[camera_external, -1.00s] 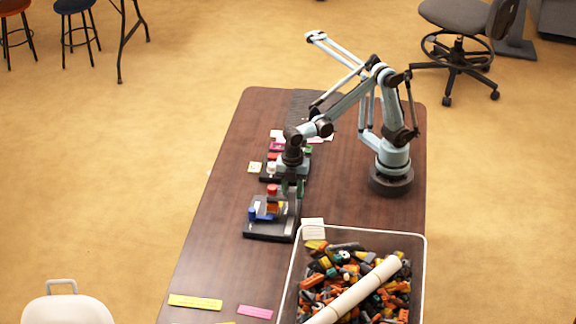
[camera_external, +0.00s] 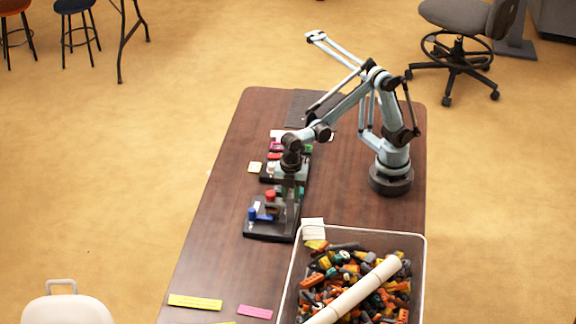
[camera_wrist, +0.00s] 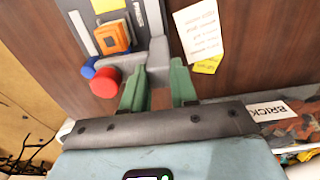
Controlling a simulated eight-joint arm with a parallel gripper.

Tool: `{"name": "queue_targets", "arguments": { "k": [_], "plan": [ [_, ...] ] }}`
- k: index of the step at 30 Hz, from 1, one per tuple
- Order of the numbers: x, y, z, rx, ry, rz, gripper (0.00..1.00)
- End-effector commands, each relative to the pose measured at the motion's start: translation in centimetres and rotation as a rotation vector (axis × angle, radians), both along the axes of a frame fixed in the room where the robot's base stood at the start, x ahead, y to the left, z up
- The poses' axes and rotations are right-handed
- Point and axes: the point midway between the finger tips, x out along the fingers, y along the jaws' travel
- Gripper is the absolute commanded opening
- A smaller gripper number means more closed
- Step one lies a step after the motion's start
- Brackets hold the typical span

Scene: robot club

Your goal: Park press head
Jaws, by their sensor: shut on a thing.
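The press stands on a black base (camera_external: 266,234) on the table's left half. Its grey head arm (camera_wrist: 128,62) carries a red knob (camera_wrist: 105,82), which also shows in the external view (camera_external: 270,195). My gripper (camera_external: 289,200) points down at the right side of the press. In the wrist view, its green fingers (camera_wrist: 158,70) are shut on the grey part of the press head. The exact contact is partly hidden. A blue knob (camera_wrist: 88,68) and an orange block (camera_wrist: 113,37) are on the base beside the head.
A second black fixture (camera_external: 267,178) with coloured parts stands behind the press. A clear bin (camera_external: 290,290) of bricks with a white roll is in front right. A paper note (camera_wrist: 198,32) lies close beside the press.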

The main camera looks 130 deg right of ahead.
Motion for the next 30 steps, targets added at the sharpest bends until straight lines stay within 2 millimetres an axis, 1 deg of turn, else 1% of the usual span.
{"name": "queue_targets", "arguments": {
  "k": [21, 30],
  "plan": [
    [2.4, 2.4, 0.1, 0.001, -0.001, 0.001, 0.06],
    [2.8, 2.9, 0.1, 0.001, -0.001, 0.001, 0.06]
  ]
}}
